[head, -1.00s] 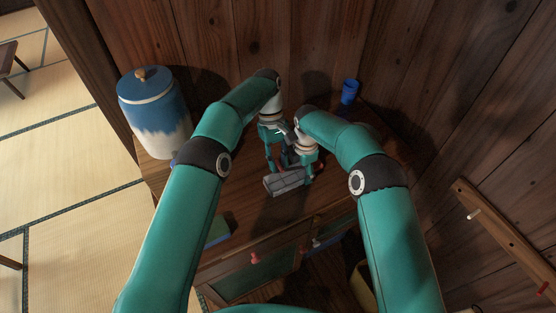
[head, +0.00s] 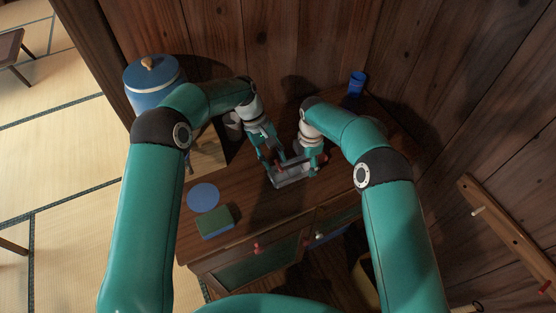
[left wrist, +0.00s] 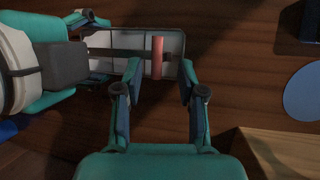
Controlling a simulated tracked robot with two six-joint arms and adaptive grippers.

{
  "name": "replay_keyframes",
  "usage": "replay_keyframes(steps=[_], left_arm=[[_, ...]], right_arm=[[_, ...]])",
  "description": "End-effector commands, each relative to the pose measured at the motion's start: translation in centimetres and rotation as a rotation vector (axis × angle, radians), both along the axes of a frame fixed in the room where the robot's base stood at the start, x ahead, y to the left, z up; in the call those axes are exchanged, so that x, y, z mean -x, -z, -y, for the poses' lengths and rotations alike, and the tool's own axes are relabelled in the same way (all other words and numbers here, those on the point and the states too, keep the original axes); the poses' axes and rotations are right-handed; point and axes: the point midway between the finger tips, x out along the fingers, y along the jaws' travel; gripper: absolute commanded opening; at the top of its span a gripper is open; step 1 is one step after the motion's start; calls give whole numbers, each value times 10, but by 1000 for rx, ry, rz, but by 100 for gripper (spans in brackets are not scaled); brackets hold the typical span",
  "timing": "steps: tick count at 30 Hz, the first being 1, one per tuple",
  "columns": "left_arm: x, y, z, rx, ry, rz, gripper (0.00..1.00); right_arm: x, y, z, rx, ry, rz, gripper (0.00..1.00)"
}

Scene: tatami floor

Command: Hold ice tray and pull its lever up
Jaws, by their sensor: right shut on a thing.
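The grey ice tray (head: 293,181) sits low over the wooden cabinet top in the head view; I cannot tell whether it touches the top. In the left wrist view the tray (left wrist: 118,40) has a red lever (left wrist: 158,60) standing out from it. My left gripper (head: 274,165) is open, its fingertips (left wrist: 160,72) on either side of the lever with gaps visible. My right gripper (head: 312,165) is shut on the tray; in the left wrist view it enters from the left at the tray's end. Its fingertips are partly hidden.
A blue coaster-like disc (head: 203,197) and a green-topped block (head: 215,222) lie on the left of the cabinet top. A blue-topped jar (head: 150,82) stands at the back left, a blue cup (head: 357,82) at the back right. Wooden walls close off the back and right.

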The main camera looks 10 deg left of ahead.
Motion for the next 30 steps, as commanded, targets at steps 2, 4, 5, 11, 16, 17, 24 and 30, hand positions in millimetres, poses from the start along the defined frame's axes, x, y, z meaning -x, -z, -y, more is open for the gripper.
replay_keyframes(steps=[2,4,5,11,16,17,24,30], left_arm=[[-4,-15,-6,-1,0,2,40],[-8,-28,-11,-2,-1,2,40],[-8,-33,-14,-2,0,1,40],[-16,-64,-26,-2,0,0,40],[-19,-80,-33,-3,1,-2,40],[-19,-82,-33,-3,1,-3,40],[-20,-87,-35,-3,1,-4,40],[-20,-87,-35,-3,0,-4,30]], right_arm=[[0,0,1,0,0,1,18],[0,0,1,0,0,1,18],[0,0,1,1,0,1,18],[0,0,1,1,0,1,18],[0,0,1,1,0,1,18],[0,0,1,1,0,1,18],[0,0,1,1,0,0,18],[0,0,1,1,0,0,18]])
